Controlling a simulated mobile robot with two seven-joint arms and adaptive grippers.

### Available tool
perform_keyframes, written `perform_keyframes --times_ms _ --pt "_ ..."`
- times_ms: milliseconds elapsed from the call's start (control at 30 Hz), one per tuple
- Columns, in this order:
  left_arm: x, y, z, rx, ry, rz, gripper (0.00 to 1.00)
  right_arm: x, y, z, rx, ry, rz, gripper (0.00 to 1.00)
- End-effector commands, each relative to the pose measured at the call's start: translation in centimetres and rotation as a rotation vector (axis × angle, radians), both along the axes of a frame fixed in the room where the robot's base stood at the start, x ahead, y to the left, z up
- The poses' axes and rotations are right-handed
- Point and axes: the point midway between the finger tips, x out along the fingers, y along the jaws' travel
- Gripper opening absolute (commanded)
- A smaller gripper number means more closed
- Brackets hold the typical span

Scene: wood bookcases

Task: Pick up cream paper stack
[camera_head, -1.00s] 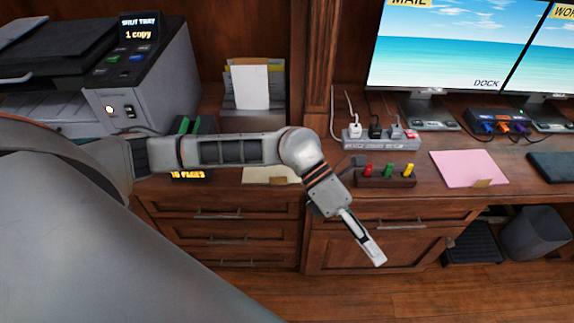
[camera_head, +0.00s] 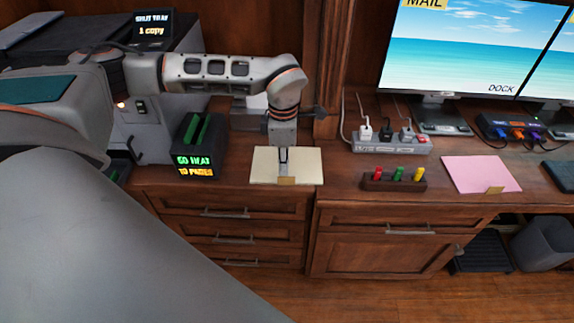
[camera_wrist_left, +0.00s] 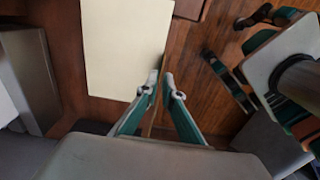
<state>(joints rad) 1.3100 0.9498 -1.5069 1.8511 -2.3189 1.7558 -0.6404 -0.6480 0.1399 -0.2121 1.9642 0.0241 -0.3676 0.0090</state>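The cream paper stack (camera_head: 306,164) lies flat on the wooden desk, with a small tan tab (camera_head: 286,181) at its front edge. It also shows in the left wrist view (camera_wrist_left: 125,45), where the fingers overlap its lower right part. My left gripper (camera_head: 284,164) points down over the stack, close above or at its surface; I cannot tell whether it touches. In the wrist view its two fingertips (camera_wrist_left: 161,76) are near each other with a narrow gap between them. No paper is seen clamped.
A black box with lit text (camera_head: 195,160) stands left of the stack, in front of a printer. To the right are a power strip (camera_head: 392,145), a rack of coloured pegs (camera_head: 393,182), a pink paper stack (camera_head: 478,173) and monitors. Drawers are below.

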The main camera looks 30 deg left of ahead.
Motion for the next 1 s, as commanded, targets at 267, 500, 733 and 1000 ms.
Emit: perform_keyframes --times_ms 267,500,733,1000 --pt "0.1 -0.7 -3.5 -0.001 0.004 0.001 0.06 -0.1 0.0 -0.2 0.0 0.003 0.0 0.4" --pt "0.2 -0.6 -4.9 -0.002 0.0 0.0 0.06 -0.2 0.0 -0.5 -0.001 0.007 0.001 0.4" --pt "0.2 -0.7 -4.9 -0.002 0.0 0.0 0.0 -0.2 0.0 -0.5 -0.001 0.007 0.001 0.4" --pt "0.2 -0.7 -4.8 -0.002 0.0 0.0 0.0 -0.2 0.0 -0.5 -0.001 0.006 0.001 0.4"
